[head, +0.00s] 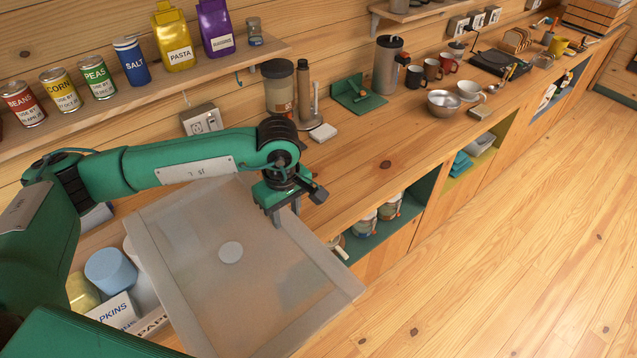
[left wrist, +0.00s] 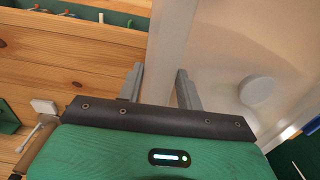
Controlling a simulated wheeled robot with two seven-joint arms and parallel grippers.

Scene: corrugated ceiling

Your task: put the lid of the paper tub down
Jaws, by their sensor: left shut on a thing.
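The lid (head: 205,285) is a large translucent pale sheet with a thicker rim and a round knob. It is held tilted in the lower middle of the head view and also fills the right of the left wrist view (left wrist: 220,60). My left gripper (head: 287,214) is shut on the lid's rim at its far edge; in the left wrist view the rim passes between the two fingers (left wrist: 160,85). The paper tub's label (head: 153,326) shows partly at the lid's left edge; the lid hides much of what lies below. My right gripper is not in view.
The counter (head: 385,150) carries a green stand (head: 358,95), a grey cylinder (head: 387,65), mugs and bowls. Cans and bags line the shelf above. Open floor (head: 480,270) lies at right.

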